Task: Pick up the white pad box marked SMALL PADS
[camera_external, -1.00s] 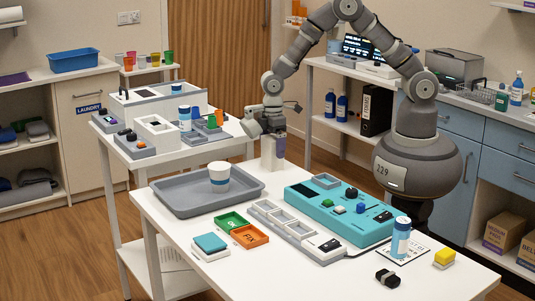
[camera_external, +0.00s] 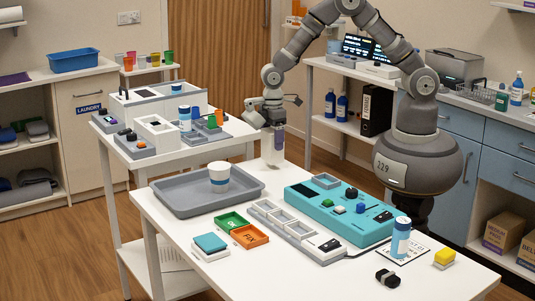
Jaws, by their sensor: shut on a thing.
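My gripper (camera_external: 272,118) points down beyond the far edge of the front table, near the middle of the picture. It is shut on an upright white box (camera_external: 275,150) with a purple patch on its side. The marking on this box is too small to read, so I cannot tell whether it says SMALL PADS. The box's lower end is near the far table edge, behind the grey tray; whether it touches anything below is hard to tell.
The front table holds a grey tray (camera_external: 165,196) with a white cup (camera_external: 219,177), a teal case (camera_external: 340,212), and small green and orange trays. A white trolley (camera_external: 185,150) with bins stands left of my gripper. A box marked MEDIUM PADS (camera_external: 503,232) sits on a low right shelf.

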